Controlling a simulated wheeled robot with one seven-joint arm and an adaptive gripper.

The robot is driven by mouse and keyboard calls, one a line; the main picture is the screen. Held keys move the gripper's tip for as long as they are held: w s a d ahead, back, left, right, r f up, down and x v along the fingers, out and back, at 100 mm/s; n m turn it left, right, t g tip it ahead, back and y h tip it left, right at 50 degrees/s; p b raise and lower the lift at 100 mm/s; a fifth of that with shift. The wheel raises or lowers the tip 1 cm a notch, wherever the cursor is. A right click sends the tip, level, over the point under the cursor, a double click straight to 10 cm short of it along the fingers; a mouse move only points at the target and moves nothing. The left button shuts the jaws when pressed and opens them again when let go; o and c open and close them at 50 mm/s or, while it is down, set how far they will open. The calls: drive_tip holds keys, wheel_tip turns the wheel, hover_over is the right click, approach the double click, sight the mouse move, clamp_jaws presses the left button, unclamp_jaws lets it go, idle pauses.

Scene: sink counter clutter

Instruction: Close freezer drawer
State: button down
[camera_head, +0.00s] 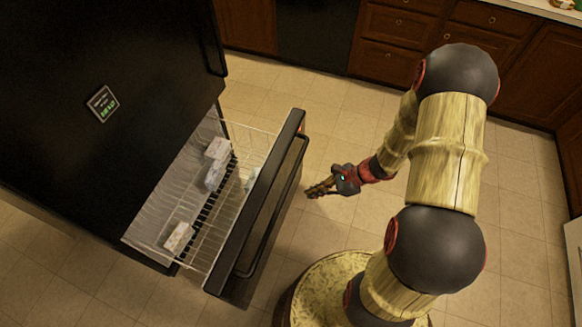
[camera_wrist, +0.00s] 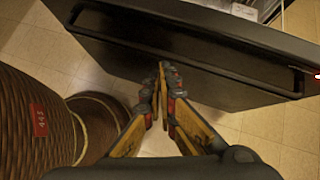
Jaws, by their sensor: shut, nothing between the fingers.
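The freezer drawer (camera_head: 262,205) is pulled well out from the black fridge (camera_head: 110,90). Its black front carries a long bar handle (camera_head: 268,225), and a white wire basket shows behind the front. My gripper (camera_head: 308,192) is shut and empty, just outside the drawer front near its far half. In the wrist view the drawer front (camera_wrist: 215,75) spans the upper part, and the shut fingertips (camera_wrist: 161,66) overlap its lower edge. I cannot tell whether the fingertips touch the front.
Several white packages (camera_head: 215,172) lie in the basket. Brown wooden cabinets (camera_head: 390,45) and a dark appliance (camera_head: 315,35) stand along the back. Tiled floor (camera_head: 330,110) is clear between them and the drawer. A white object (camera_head: 574,255) stands at the right edge.

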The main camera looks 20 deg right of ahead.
drive_tip(key=w+d+m+t+h, duration=0.1)
drive_tip(key=w+d+m+t, duration=0.2)
drive_tip(key=w, duration=0.4)
drive_tip(key=m+b, duration=0.1)
drive_tip(key=b, duration=0.4)
approach(278, 177)
drive_tip(key=shift+g, duration=0.3)
drive_tip(key=f, duration=0.1)
drive_tip(key=w+f, duration=0.1)
drive_tip(key=a+f, duration=0.1)
drive_tip(key=f, duration=0.1)
drive_tip(key=shift+w+a, duration=0.1)
drive_tip(key=shift+w, duration=0.15)
drive_tip(key=shift+w+a+r, duration=0.2)
drive_tip(key=shift+w+a, duration=0.3)
drive_tip(key=shift+a, duration=0.1)
drive_tip(key=shift+w, duration=0.1)
